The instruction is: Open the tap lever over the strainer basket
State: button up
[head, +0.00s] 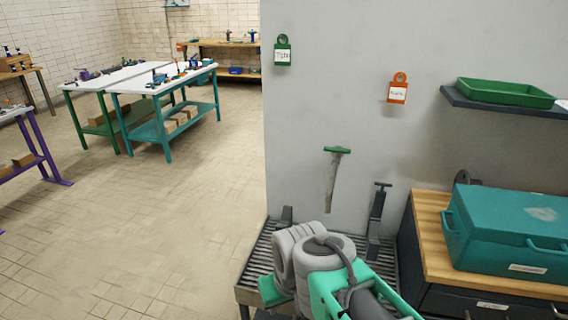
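A green T-shaped handle (337,150) on a slanting grey stem shows against the grey wall, above the slatted bench. A dark upright fitting (378,207) with a short crossbar stands to its right. I cannot tell for sure which of these, if either, is the tap lever. I cannot make out a strainer basket; my grey and green arm covers much of the bench.
The slatted metal bench (258,260) stands against the grey wall (300,110). A wooden-topped cabinet (428,232) with a teal case (500,230) is on the right. A green tray (505,93) sits on a shelf above. Open tiled floor (160,220) lies left, before several worktables.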

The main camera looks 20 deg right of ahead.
aim_at(336, 150)
jog(key=u, duration=1.1)
jog(key=i, duration=2.4)
jog(key=z, duration=1.35)
jog(key=i, duration=0.65)
jog(key=z, duration=0.6)
